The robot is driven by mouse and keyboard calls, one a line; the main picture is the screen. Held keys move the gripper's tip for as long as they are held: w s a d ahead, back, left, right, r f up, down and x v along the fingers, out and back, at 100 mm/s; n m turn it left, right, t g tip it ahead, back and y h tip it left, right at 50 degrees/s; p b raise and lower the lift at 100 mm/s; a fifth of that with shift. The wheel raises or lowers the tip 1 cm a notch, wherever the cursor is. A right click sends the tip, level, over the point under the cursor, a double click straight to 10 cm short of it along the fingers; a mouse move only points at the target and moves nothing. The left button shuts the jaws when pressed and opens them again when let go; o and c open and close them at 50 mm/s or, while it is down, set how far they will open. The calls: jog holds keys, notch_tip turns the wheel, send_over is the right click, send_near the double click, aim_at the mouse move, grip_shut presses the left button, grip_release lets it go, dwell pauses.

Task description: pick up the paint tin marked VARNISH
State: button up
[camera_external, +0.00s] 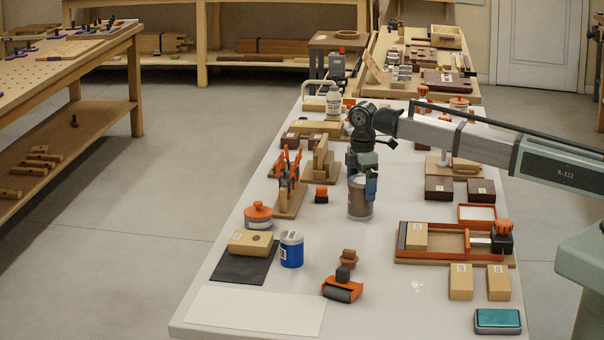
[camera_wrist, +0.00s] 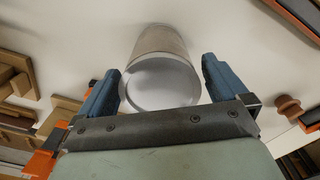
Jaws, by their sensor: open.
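A brown-sided tin with a pale lid (camera_external: 360,203) stands upright on the white bench, under my gripper. Its lid (camera_wrist: 160,84) faces me in the wrist view, with its brown side beyond. My gripper (camera_external: 361,184) is open, with its blue fingers to either side of the tin's top. In the wrist view the fingers of my gripper (camera_wrist: 160,76) show gaps to the tin on both sides. I cannot read the word VARNISH on either tin.
An orange-framed tray (camera_external: 440,243) lies to the right. The bench immediately around the brown tin is clear.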

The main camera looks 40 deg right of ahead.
jog(key=shift+f, duration=1.45)
jog(key=shift+c, duration=0.4)
jog(key=c, duration=1.2)
jog(key=shift+c, duration=0.2)
